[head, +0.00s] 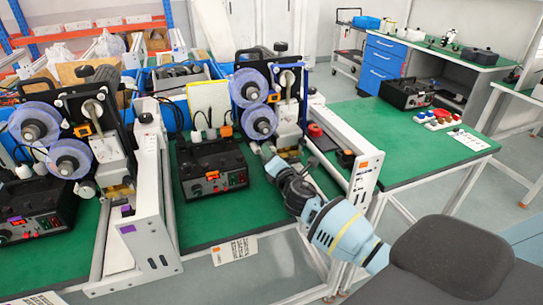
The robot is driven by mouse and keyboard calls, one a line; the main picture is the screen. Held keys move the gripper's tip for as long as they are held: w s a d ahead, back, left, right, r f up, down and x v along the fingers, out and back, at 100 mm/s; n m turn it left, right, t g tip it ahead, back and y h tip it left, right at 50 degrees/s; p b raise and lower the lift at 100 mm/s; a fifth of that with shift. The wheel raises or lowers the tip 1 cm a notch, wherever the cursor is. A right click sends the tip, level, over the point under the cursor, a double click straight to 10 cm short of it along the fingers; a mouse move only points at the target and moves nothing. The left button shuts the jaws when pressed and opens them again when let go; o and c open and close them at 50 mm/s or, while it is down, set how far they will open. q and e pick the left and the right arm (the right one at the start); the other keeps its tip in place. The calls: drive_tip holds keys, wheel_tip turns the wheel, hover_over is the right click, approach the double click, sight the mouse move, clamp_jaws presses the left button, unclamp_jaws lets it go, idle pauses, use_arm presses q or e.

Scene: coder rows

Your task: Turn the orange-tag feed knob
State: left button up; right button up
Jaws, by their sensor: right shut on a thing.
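The orange-tag coder (288,125) stands on the middle green table, with two blue-violet reels (248,88) on its left side. Its black control box (213,168) bears an orange tag (212,175). My right gripper (268,152) reaches in from the lower right to the low front of this coder. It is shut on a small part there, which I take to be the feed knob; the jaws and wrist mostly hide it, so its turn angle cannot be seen. My left gripper is not in view.
A similar coder (98,130) stands at left, its control box (40,208) with a purple tag. White conveyor frames (150,200) flank the middle table; the right one (345,140) runs close beside my right wrist.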

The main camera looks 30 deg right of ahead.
drive_tip(key=shift+m, duration=1.6)
drive_tip(key=o, duration=1)
drive_tip(key=shift+c, duration=0.2)
drive_tip(key=v, duration=0.7)
drive_tip(key=shift+s, duration=0.4)
drive_tip(key=shift+a, duration=0.1)
